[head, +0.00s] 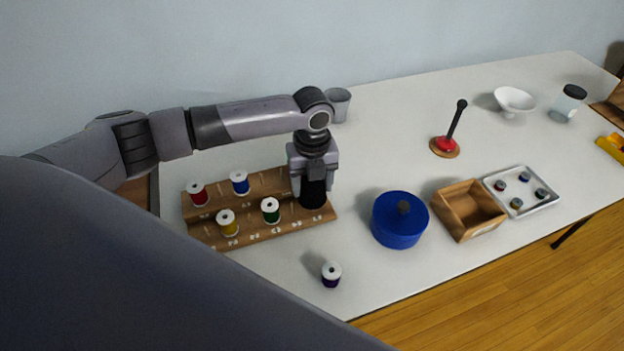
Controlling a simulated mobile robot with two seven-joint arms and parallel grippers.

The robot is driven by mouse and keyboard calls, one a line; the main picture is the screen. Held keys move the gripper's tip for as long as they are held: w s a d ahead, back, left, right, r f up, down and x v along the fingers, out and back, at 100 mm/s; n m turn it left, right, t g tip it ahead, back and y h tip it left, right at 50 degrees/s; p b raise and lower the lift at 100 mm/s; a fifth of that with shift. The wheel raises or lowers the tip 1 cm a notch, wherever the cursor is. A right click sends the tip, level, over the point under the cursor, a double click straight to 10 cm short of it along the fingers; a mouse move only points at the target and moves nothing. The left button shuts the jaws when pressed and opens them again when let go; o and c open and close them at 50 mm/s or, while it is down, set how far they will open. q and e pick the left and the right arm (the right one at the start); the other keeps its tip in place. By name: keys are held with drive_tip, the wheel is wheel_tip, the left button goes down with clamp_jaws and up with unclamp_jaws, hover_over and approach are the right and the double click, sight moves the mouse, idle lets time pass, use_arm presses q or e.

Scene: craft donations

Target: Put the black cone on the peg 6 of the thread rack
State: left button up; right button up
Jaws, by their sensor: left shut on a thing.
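The thread rack (290,228) is a stepped wooden stand at the left of the white table. It holds a red spool (198,197), a blue spool (240,184), a yellow spool (227,224) and a green spool (271,211). My left gripper (313,176) points down over the rack's right end and is shut on the black cone (312,197). The cone looks upright, with its lower part at the rack's right end. I cannot tell whether it touches the rack or sits around a peg. Peg 6 cannot be made out. My right gripper is not in view.
A purple spool (331,275) stands in front of the rack. A blue lidded pot (398,222), an open wooden box (469,208) and a tray (521,191) stand to the right. A grey cup (340,105) is behind my gripper.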

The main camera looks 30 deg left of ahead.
use_arm(q)
drive_tip(key=shift+f, duration=0.4)
drive_tip(key=o, duration=1.2)
wheel_tip(320, 180, up, 7)
drive_tip(key=shift+r, duration=0.1)
drive_tip(key=shift+s, duration=0.1)
